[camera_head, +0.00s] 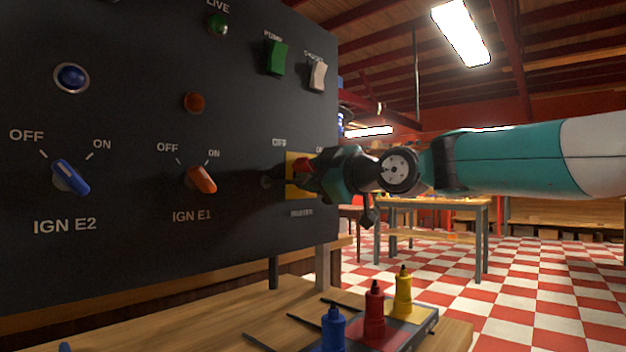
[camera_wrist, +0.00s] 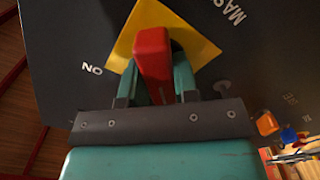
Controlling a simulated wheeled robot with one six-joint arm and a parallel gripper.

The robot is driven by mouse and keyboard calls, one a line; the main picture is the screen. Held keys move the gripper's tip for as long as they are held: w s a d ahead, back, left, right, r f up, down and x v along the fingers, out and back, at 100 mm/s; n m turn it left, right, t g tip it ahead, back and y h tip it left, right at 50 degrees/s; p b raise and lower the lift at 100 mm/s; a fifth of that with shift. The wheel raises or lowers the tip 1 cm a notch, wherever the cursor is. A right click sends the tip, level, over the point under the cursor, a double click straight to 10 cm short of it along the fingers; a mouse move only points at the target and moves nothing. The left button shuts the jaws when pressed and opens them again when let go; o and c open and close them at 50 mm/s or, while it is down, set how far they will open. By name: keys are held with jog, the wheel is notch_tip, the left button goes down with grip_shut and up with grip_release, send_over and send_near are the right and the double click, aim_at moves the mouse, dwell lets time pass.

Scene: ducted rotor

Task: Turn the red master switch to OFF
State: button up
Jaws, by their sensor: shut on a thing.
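The red master switch handle (camera_wrist: 153,60) stands on a yellow plate (camera_wrist: 192,38) in the wrist view. The two teal fingers of my gripper (camera_wrist: 157,75) lie on either side of the handle and are shut on it. A bit of the red handle (camera_head: 303,166) shows. I cannot tell which label the handle points to.
The dark panel (camera_head: 130,120) also bears a blue IGN E2 knob (camera_head: 70,177), an orange IGN E1 knob (camera_head: 200,179), a green rocker (camera_head: 277,58) and a white rocker (camera_head: 318,75). Blue, red (camera_head: 374,310) and yellow bottles stand on the bench below.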

jog(key=shift+s+a+f, duration=0.1)
jog(key=shift+f, duration=0.05)
jog(key=o, duration=0.9)
jog(key=v, duration=1.7)
jog(key=shift+s+d, duration=0.15)
jog(key=shift+d, duration=0.1)
